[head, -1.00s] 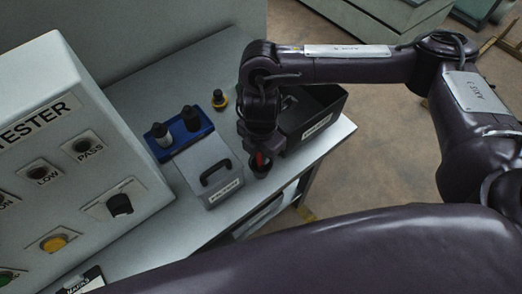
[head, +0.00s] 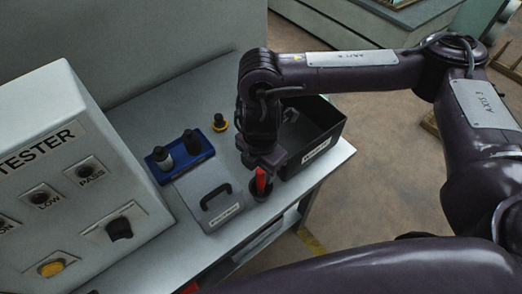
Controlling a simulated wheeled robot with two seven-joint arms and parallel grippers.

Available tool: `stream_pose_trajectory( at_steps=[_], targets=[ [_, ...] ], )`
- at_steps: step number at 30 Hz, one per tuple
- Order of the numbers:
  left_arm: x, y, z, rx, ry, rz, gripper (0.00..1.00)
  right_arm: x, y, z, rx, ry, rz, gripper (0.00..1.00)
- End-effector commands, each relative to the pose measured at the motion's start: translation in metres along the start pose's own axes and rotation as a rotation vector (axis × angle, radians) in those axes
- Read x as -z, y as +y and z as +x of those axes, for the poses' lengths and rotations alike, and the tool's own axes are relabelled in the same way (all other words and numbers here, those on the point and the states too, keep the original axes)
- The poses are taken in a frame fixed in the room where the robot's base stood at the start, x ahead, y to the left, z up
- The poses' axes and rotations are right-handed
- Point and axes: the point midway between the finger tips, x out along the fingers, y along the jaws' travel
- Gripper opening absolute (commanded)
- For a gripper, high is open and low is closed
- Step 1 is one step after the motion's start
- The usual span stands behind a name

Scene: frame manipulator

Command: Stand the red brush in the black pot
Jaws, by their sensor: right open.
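The red brush (head: 261,180) stands upright in the black pot (head: 261,194), near the front edge of the bench; only its upper red part shows above the rim. My right gripper (head: 268,163) points down just above and behind the brush and pot. Its jaws are open, and the brush appears free of them, though the fingertips are small and dark here. My left gripper does not show.
A black bin (head: 327,126) stands right behind my right gripper. A grey box with a handle (head: 209,194) is left of the pot. A blue tray (head: 180,154) holds dark bottles. The tester (head: 62,170) fills the left.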

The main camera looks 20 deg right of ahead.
Motion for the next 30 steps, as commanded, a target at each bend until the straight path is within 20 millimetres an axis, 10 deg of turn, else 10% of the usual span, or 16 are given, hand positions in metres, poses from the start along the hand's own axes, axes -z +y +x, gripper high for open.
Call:
stream_pose_trajectory(
  at_steps=[12, 30],
  targets=[
    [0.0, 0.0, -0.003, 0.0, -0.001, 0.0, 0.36, -0.001, 0.0, -0.069, -0.002, -0.003, 0.0, 0.44],
    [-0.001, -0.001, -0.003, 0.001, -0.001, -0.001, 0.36, 0.0, -0.001, -0.077, 0.001, 0.0, 0.001, 0.44]
  ],
)
